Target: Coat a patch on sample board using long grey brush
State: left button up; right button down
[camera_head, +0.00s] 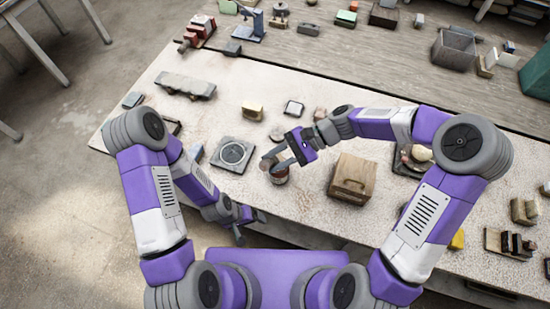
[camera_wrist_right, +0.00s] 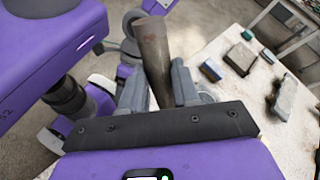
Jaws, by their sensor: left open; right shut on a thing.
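My right gripper (camera_head: 277,160) is shut, low over the near part of the table, at a brown can (camera_head: 278,175). In the right wrist view its fingers close around a grey-brown round shaft (camera_wrist_right: 154,50), which looks like the long grey brush; its bristles are not visible. I cannot tell whether its lower end is inside the can. My left gripper (camera_head: 242,226) is open and empty, off the table's near edge. A pale grey slab (camera_head: 185,85) lies at the far left of the table. I cannot tell whether it is the sample board.
A square plate with a ring (camera_head: 233,153) lies left of the can, and a wooden box (camera_head: 352,179) stands right of it. A yellowish block (camera_head: 252,111) and small pieces lie behind. A second table with a metal bin (camera_head: 453,48) stands beyond. The table's left middle has free room.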

jog(key=shift+f, duration=0.45)
dwell(0.3)
jog(key=shift+f, duration=0.1)
dwell(1.1)
notch_tip(320, 180, up, 7)
jog(key=p, duration=0.6)
dwell(0.5)
dwell(0.5)
